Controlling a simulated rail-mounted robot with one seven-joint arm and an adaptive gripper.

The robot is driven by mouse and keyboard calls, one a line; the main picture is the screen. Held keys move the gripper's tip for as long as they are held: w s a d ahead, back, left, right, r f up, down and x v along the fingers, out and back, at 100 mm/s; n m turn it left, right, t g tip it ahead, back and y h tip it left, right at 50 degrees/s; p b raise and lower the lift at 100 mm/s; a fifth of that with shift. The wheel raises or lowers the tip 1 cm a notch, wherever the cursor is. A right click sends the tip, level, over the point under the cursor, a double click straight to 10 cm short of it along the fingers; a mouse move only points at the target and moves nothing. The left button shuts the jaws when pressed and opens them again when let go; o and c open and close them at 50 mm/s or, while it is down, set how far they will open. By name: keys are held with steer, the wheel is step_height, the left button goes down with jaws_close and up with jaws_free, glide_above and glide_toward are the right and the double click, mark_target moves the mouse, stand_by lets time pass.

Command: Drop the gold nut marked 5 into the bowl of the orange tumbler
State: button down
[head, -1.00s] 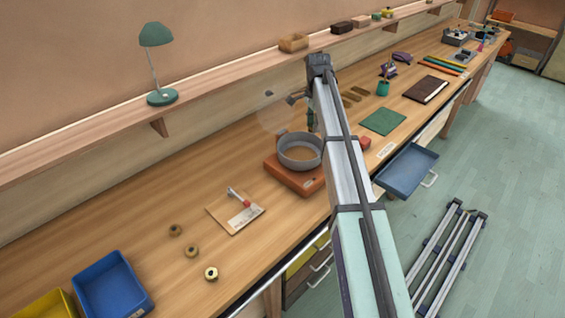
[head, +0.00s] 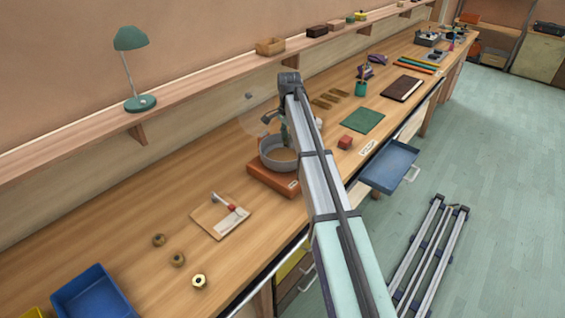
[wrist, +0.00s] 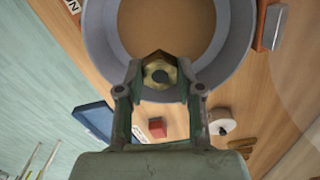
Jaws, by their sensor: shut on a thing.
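My gripper (wrist: 160,84) is shut on a gold nut (wrist: 160,62) with a dark hole. No number on it can be read. In the wrist view the nut overlaps the near rim and wall of the grey bowl (wrist: 238,50); its exact height above the bowl cannot be told. In the head view the grey bowl (head: 268,160) sits on the orange tumbler base (head: 262,178) on the bench. My gripper (head: 284,136) hangs over the bowl there, partly hidden by my arm, and the nut does not show.
Three more gold nuts lie at the left, the nearest one (head: 199,281) lighter. A board with a red-and-white tool (head: 222,214) lies between them and the tumbler. A red block (head: 345,142) is right of my arm. A blue drawer (head: 390,168) stands open at the bench front.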

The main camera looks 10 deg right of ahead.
steer(key=shift+f, duration=0.1)
steer(key=c, duration=0.7)
jaws_free()
step_height(320, 180, up, 12)
steer(key=shift+r, duration=0.1)
